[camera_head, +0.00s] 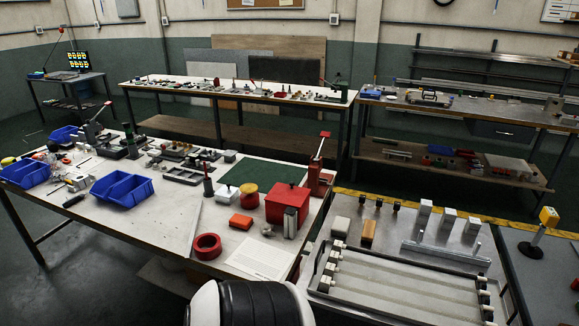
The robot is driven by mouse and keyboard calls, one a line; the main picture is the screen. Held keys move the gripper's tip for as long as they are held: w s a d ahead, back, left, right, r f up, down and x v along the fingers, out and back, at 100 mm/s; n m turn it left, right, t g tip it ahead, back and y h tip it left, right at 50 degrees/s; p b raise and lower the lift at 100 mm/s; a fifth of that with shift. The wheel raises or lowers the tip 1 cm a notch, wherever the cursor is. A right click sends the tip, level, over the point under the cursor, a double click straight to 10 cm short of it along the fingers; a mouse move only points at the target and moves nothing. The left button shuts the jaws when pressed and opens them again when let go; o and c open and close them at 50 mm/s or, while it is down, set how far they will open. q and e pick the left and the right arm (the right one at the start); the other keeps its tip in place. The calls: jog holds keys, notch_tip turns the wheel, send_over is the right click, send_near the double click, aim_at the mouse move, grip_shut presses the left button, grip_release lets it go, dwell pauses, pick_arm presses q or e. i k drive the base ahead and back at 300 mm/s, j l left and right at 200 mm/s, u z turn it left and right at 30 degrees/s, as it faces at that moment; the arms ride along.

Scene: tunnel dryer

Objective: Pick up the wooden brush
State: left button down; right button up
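A small tan-brown wooden block (368,232), likely the wooden brush, stands on the metal-topped table (395,226) at the right. Its bristles cannot be made out at this size. A pale block (340,227) stands close to its left. The roller frame (400,285) lies just in front of it. Neither of my grippers is in view. A white and black part of my own body shows at the bottom edge, left of centre, well apart from the wooden block.
Left of the metal table, a workbench (170,209) carries blue bins (121,188), a red box (287,203) and a red ring (207,246). Several white blocks (447,216) and a long pale bar (445,252) are right of the wooden block. A yellow-headed stand (548,218) is farther right.

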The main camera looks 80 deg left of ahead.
aim_at(368, 233)
jog(key=u, duration=1.85)
jog(key=i+l+z, duration=0.25)
jog(key=i, duration=0.25)
jog(key=l, duration=0.1)
